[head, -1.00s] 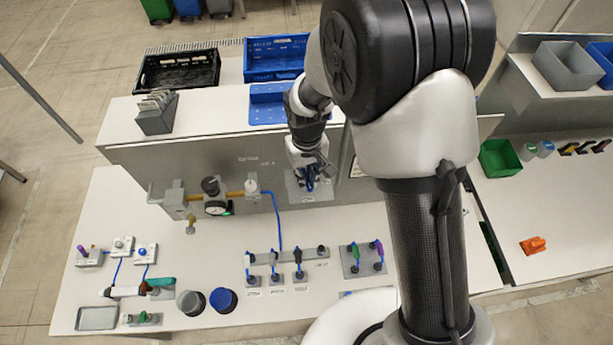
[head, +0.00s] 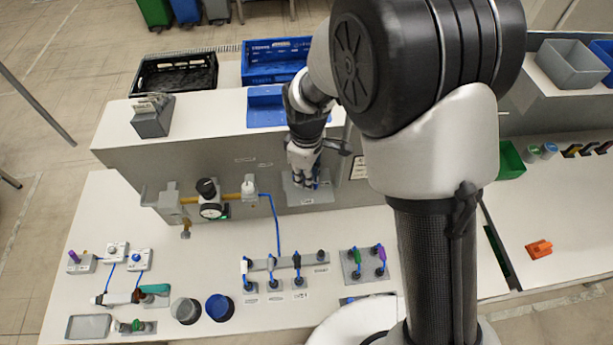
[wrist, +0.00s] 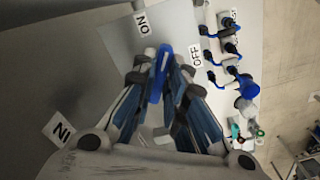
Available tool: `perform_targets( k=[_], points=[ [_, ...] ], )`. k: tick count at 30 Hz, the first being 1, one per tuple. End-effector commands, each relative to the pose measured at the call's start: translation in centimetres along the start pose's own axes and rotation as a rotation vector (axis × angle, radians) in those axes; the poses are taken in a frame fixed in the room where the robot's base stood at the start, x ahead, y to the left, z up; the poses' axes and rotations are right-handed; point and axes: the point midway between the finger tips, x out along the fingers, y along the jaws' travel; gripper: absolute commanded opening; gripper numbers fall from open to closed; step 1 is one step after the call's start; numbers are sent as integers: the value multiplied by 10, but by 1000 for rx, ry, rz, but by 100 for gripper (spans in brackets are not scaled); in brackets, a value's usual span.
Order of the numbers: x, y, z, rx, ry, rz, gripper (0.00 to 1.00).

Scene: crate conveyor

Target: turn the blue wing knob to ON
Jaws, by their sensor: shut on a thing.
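The blue wing knob (wrist: 161,72) shows in the wrist view on a grey plate (wrist: 116,42). My gripper (wrist: 162,72) is shut on it, with one finger on each side of the wing. The knob's far tip points between the ON label (wrist: 142,24) and the OFF label (wrist: 196,56). In the head view my gripper (head: 305,180) is at the plate (head: 325,192) on the front of the grey panel, and hides most of the knob.
A gauge assembly (head: 210,208) with a blue hose stands left of my gripper. Coloured connectors (head: 297,263) sit on the white bench below. A blue crate (head: 275,62) and a black crate (head: 175,74) are behind the panel.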

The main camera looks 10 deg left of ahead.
Motion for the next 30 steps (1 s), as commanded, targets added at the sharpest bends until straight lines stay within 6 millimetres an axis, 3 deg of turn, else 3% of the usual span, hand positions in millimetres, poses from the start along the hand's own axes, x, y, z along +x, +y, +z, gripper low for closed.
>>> perform_targets(
  k=[19, 20, 28, 30],
  points=[
    [0, 0, 0, -47, 1, 1, 0],
    [0, 0, 0, -47, 1, 1, 14],
    [0, 0, 0, -46, 0, 1, 32],
    [0, 0, 0, -46, 0, 0, 32]
  ],
)
